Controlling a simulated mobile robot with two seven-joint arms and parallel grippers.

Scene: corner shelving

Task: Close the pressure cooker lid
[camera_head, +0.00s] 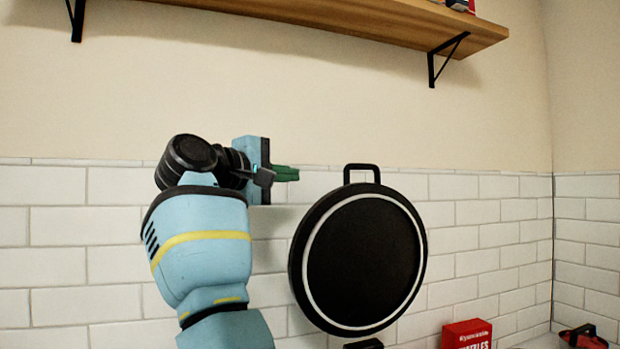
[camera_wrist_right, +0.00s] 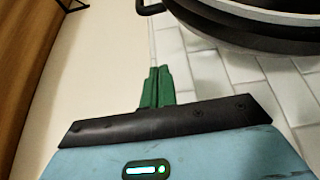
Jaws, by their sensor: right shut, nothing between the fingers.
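The round black pressure cooker lid (camera_head: 362,262) stands open and nearly upright in the head view, with a pale ring near its rim and a loop handle (camera_head: 361,168) on top. Part of its dark rim (camera_wrist_right: 240,30) shows at the upper right of the right wrist view. My right gripper (camera_head: 292,174) is to the left of the lid's handle at about the same height in the picture. Its green fingers (camera_wrist_right: 158,75) are shut together and empty, apart from the lid. The cooker's body is not seen. My left gripper is out of view.
A wooden shelf (camera_head: 350,18) on black brackets (camera_head: 446,55) runs above on the wall. A red box (camera_head: 467,335) and a red-and-black object (camera_head: 583,337) are at the lower right. A small dark piece (camera_head: 363,344) shows below the lid. The tiled wall is behind.

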